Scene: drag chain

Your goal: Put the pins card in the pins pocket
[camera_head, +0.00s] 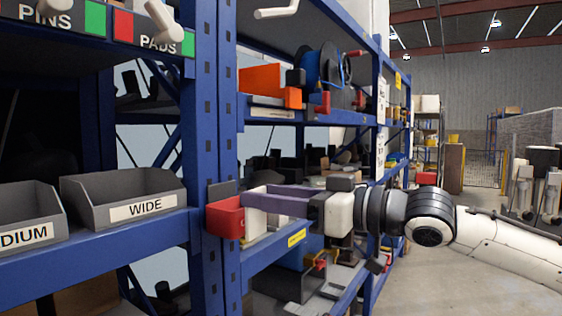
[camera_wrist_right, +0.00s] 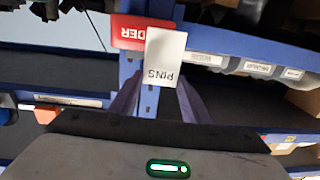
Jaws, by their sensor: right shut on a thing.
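The pins card (camera_wrist_right: 165,55) is white, with "PINS" reading upside down in the right wrist view. It sits at the tips of my right gripper's purple fingers (camera_wrist_right: 157,88), which are shut on it. In the head view my right gripper (camera_head: 250,199) reaches left to a red holder (camera_head: 225,217) on the blue rack post. The red holder also shows behind the card in the wrist view (camera_wrist_right: 130,33), its lettering partly covered. A "PINS" label (camera_head: 45,17) is at the upper left; no pocket opening is visible there. My left gripper is out of view.
Grey bins labelled "WIDE" (camera_head: 125,196) and partly cut off "DIUM" (camera_head: 25,222) stand on the left shelf. A "PADS" label (camera_head: 158,38) is beside "PINS". White pegs stick out above both labels. Blue posts and shelf edges surround my right gripper. Open floor lies at right.

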